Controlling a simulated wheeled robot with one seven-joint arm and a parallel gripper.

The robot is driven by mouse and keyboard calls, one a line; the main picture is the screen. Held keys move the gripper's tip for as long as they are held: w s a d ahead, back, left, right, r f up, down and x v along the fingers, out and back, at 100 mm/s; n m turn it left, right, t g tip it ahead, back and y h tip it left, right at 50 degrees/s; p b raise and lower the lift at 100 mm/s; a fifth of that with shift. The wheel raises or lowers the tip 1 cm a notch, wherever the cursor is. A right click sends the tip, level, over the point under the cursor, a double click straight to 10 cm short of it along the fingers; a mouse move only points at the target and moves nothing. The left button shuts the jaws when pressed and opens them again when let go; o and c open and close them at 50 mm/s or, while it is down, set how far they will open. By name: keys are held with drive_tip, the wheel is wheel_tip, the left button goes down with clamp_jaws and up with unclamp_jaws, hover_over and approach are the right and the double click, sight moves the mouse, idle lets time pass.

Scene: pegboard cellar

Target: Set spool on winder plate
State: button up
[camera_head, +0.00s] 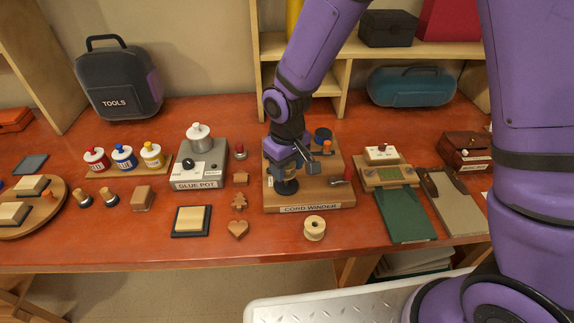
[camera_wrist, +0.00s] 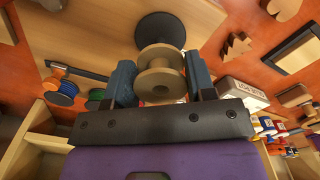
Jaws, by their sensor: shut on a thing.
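In the wrist view a bare wooden spool (camera_wrist: 160,76) sits between the two dark fingers of my gripper (camera_wrist: 160,82), which is shut on it. The round black winder plate (camera_wrist: 160,30) shows just beyond the spool. I cannot tell whether spool and plate touch. In the head view my gripper (camera_head: 292,166) is over the left part of the cord winder (camera_head: 310,200), close above the black plate (camera_head: 287,187). The held spool is mostly hidden by the gripper there. Another pale wooden spool (camera_head: 314,228) stands on the table in front of the winder.
A glue pot (camera_head: 200,165) stands left of the winder, with wooden shapes such as a heart (camera_head: 238,229) between. A green mat (camera_head: 405,215) lies to the right.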

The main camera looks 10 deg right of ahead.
drive_tip(key=shift+f, duration=1.85)
idle(2.4)
idle(0.5)
drive_tip(key=o, duration=1.4)
drive_tip(key=shift+c, duration=0.2)
drive_tip(key=shift+r, duration=0.15)
drive_tip(key=shift+r, duration=3.4)
